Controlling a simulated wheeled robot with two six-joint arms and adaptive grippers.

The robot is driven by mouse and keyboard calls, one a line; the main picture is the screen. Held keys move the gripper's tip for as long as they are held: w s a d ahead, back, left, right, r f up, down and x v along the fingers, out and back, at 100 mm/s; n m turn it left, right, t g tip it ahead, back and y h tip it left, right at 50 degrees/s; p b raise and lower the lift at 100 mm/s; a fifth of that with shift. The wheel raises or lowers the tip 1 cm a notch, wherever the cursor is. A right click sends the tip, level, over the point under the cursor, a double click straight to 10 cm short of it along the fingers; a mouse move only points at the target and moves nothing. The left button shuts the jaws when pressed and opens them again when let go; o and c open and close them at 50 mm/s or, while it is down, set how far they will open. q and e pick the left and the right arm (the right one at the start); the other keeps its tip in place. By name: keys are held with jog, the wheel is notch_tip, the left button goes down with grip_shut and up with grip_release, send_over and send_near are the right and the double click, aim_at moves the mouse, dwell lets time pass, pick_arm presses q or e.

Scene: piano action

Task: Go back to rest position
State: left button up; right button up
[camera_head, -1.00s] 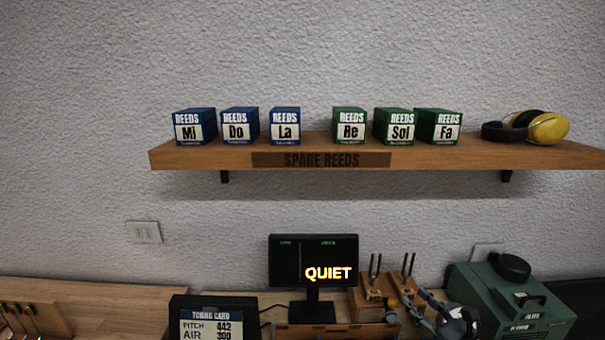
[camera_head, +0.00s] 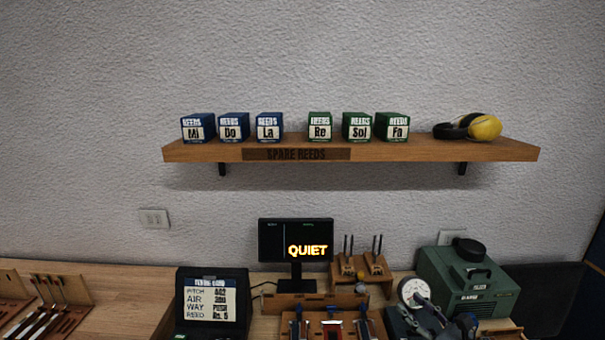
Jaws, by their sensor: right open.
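My right gripper (camera_head: 434,320) shows small and dark at the bottom edge of the head view, right of centre. It is open, and I see nothing held in it. It is in front of the bench's right part, near a round white-faced gauge (camera_head: 413,291) and left of the green machine's front. Whether it touches anything there I cannot tell. My left gripper is not in view.
A wall shelf (camera_head: 400,152) holds blue and green reed boxes and yellow earmuffs (camera_head: 485,127). Below, the bench (camera_head: 125,278) carries a monitor (camera_head: 295,241) reading QUIET, a tuning card display (camera_head: 211,303), a wooden fork stand (camera_head: 362,268), a green machine (camera_head: 468,283) and tools at left.

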jog(key=s+a+f+n+g+y, duration=0.2)
jog(key=s+a+f+n+g, duration=0.15)
jog(key=a+n, duration=0.3)
jog(key=s+a+f+n+g+y, duration=0.1)
jog(key=s+a+f+n+g, duration=0.2)
jog(key=a+n, duration=0.4)
jog(key=s+a+f+n+g+h, duration=0.1)
jog(key=s+f+n+g+h, duration=0.3)
jog(key=s+n, duration=0.6)
jog(key=s+d+f+n+g+h, duration=0.2)
jog(key=s+d+f+n+h, duration=0.1)
jog(key=s+d+n+h, duration=0.65)
jog(key=d+f+m+g+y+b, duration=0.25)
jog(key=f+b, duration=0.25)
jog(key=f, duration=2.5)
pick_arm(q)
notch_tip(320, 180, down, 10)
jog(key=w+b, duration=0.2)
jog(key=b, duration=0.3)
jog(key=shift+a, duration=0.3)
pick_arm(e)
jog(key=s+d+f, duration=0.2)
jog(key=s+f, duration=1.7)
jog(key=f, duration=0.3)
jog(key=shift+s+d+f, duration=0.15)
jog(key=shift+s+f, duration=0.05)
jog(key=shift+s, duration=0.2)
